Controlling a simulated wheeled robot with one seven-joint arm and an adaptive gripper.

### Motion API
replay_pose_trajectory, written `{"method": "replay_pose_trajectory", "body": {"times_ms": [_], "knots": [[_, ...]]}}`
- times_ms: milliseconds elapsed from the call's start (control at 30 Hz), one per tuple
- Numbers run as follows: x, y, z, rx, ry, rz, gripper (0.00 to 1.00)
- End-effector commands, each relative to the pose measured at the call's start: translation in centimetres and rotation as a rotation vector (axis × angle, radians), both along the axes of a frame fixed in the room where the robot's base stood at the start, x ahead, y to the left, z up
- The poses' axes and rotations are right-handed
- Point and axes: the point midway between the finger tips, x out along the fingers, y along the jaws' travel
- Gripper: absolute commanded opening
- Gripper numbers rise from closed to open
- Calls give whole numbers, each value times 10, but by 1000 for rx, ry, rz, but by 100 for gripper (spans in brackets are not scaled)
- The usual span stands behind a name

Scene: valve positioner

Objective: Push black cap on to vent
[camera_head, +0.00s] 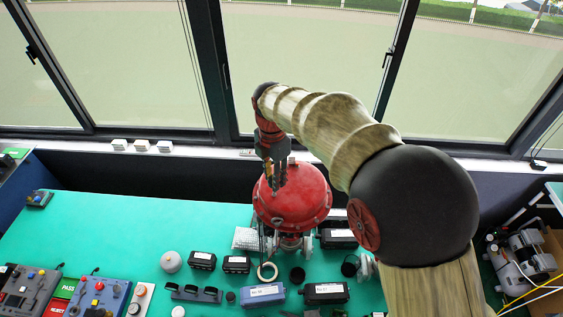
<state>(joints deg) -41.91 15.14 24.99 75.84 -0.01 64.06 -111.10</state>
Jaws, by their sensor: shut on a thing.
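My gripper (277,190) points down at the top of the red domed valve actuator (305,207), its fingers close together just left of the dome's centre. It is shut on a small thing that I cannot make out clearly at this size. The vent and the black cap cannot be told apart from the dark fingers here. I cannot tell whether the fingertips touch the dome. The actuator stands upright on the green bench (150,230), with grey metal parts beneath it.
Black boxes (236,264), a pale ring (267,272), a round black part (297,275) and a labelled blue-grey box (263,295) lie in front of the actuator. Control panels (98,296) stand at front left. A dark ledge and windows rise behind. The bench's left middle is clear.

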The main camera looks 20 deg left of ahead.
Motion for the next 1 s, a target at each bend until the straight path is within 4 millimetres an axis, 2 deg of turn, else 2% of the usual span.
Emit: {"method": "replay_pose_trajectory", "body": {"times_ms": [33, 367, 1000], "knots": [[5, 4, -7, 0, 0, -2, 16], [11, 9, -10, 0, 0, -7, 16], [11, 8, -56, 0, 0, -7, 16]]}}
